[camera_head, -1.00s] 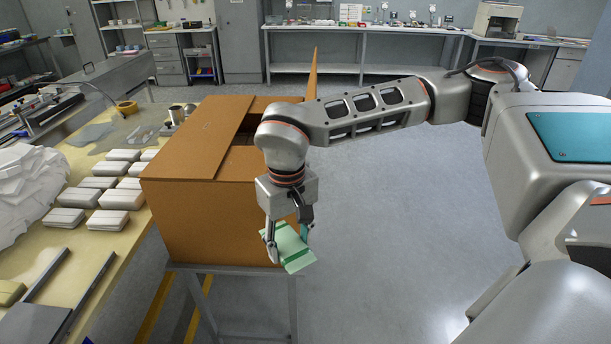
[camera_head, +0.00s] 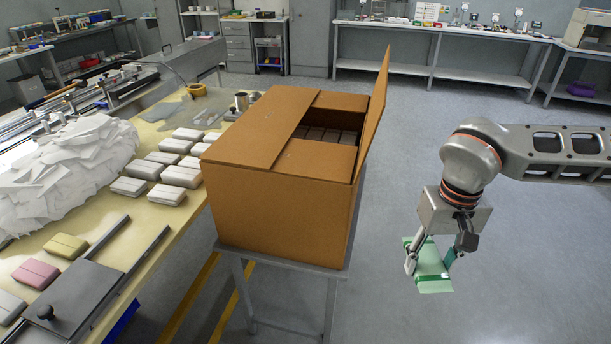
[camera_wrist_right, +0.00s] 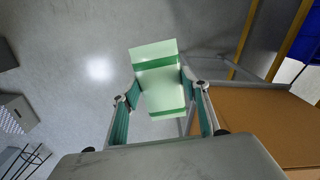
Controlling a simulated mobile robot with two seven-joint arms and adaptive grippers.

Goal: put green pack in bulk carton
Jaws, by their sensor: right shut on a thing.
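The green pack (camera_head: 428,263) is held by my right gripper (camera_head: 432,258), which is shut on it. The pack is tilted and hangs over open floor to the right of the carton, below the carton's top. In the right wrist view the pack (camera_wrist_right: 158,80) sits between the two fingers of my right gripper (camera_wrist_right: 160,92). The bulk carton (camera_head: 275,205) is a brown box on a grey stand. One flap stands up on its right side, and packs show through the opening in its top. The carton also shows in the right wrist view (camera_wrist_right: 265,125). My left gripper is not in view.
A yellow table (camera_head: 150,232) left of the carton bears several white packs (camera_head: 180,176), a yellow pack (camera_head: 62,246), a pink pack (camera_head: 35,273) and a heap of white wrappers (camera_head: 65,170). The carton's raised flap (camera_head: 373,110) stands between the opening and my right arm. Floor right of the carton is clear.

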